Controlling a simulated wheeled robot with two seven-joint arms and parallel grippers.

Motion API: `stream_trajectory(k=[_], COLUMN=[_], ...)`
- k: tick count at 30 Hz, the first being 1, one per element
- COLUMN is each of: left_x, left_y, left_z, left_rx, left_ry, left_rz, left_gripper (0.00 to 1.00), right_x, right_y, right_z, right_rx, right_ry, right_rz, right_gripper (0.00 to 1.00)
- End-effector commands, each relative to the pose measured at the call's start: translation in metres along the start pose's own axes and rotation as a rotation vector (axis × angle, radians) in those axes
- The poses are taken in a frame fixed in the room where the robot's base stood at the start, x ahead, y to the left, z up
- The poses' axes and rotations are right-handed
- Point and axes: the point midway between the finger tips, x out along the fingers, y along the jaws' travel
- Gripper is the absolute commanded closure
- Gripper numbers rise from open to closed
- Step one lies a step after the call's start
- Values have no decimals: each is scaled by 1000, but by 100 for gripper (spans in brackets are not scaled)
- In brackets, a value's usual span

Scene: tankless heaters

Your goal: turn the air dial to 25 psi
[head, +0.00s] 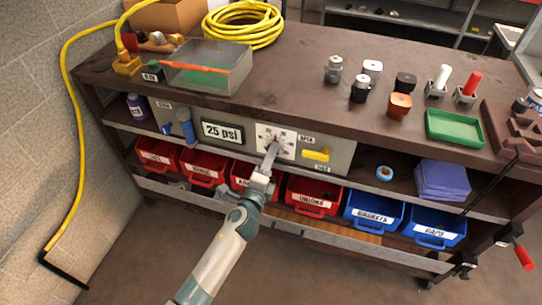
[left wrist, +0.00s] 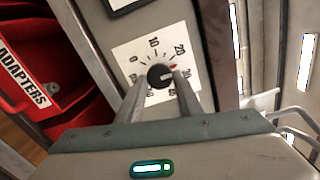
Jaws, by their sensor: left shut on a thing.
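The air dial is a black knob (left wrist: 159,75) on a white square plate with printed numbers (head: 286,147). In the left wrist view the plate (left wrist: 128,52) shows 0, 10, 20 and 30, with a small red mark just below the 20. A light line on the knob points roughly right, a little below the red mark. My left gripper (head: 271,148) reaches the dial from below in the head view. Its two fingers (left wrist: 160,84) stand on either side of the knob and are shut on it, covering some lower numbers. My right gripper is not in view.
A sign reading "25 psi" (head: 222,132) is left of the dial on the grey panel. A yellow piece (head: 317,154) is to its right. Red bins (head: 313,194) and blue bins (head: 373,212) sit below. Fittings and a green tray (head: 459,127) stand on the bench top.

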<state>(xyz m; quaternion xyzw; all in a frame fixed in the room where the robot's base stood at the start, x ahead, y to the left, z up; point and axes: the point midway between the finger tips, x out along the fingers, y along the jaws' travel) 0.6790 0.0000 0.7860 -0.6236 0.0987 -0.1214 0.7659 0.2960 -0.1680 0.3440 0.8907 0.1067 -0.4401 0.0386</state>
Motion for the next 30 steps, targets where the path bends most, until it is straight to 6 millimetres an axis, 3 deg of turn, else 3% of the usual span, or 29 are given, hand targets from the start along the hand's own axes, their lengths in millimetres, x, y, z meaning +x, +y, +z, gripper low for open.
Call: stream_trajectory(k=[6, 7, 9, 22, 30], left_x=[-1, -1, 0, -4, -33], left_y=[2, 2, 1, 1, 1], left_z=[-1, -1, 0, 0, -1], left_rx=[-1, -1, -1, -1, -2], left_ry=[1, 1, 1, 0, 2], left_rz=[2, 2, 2, 1, 2], left_gripper=[90, 63, 50, 50, 50], right_x=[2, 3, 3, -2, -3], right_y=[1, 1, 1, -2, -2], right_z=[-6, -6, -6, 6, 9], right_rx=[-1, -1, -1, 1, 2], right_ry=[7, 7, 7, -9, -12], right_rz=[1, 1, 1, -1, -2], right_gripper=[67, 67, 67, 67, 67])
